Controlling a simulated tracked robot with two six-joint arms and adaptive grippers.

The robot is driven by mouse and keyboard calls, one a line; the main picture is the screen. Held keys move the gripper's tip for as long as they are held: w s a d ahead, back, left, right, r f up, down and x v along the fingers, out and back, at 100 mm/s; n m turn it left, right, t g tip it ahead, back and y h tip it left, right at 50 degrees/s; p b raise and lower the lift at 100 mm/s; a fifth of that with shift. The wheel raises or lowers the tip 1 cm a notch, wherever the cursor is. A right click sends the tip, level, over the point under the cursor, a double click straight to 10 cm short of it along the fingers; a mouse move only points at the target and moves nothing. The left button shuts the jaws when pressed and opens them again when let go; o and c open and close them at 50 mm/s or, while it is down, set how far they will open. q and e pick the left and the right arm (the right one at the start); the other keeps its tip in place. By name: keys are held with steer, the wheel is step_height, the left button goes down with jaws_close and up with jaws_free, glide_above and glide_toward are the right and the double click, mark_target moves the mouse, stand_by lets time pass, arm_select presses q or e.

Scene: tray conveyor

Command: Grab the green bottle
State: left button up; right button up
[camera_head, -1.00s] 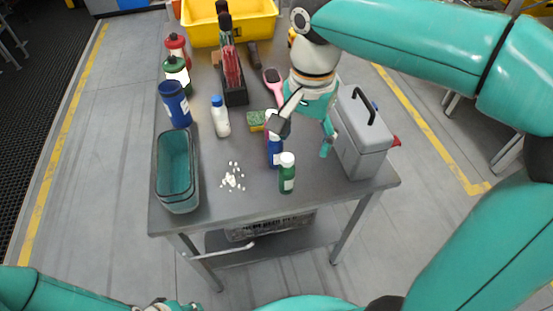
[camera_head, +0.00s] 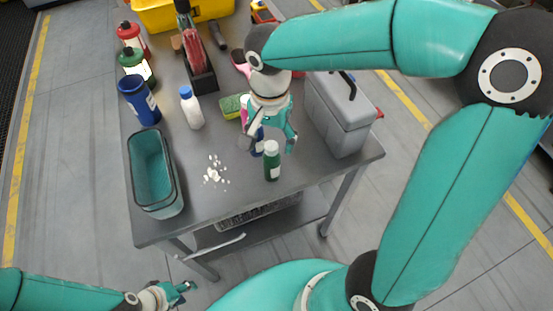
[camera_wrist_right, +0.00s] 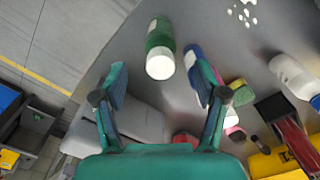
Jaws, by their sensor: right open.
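A grey toolbox (camera_head: 340,115) stands right of the gripper. White pieces (camera_head: 214,172), a white bottle (camera_head: 191,108), a sponge (camera_head: 232,106) and a teal bin (camera_head: 152,175) lie to the left. A dark blue container (camera_head: 140,101) stands behind the bin. The table's front strip is clear.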

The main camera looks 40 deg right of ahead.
mark_target(272, 155)
steer(key=shift+f+p, duration=0.5)
steer(key=shift+f, duration=2.45)
steer(key=shift+s, duration=0.1)
steer(key=shift+c, duration=0.2)
steer(key=c, duration=1.3)
steer(key=shift+r, duration=0.2)
step_height(272, 155, up, 20)
steer(key=shift+f, duration=0.15)
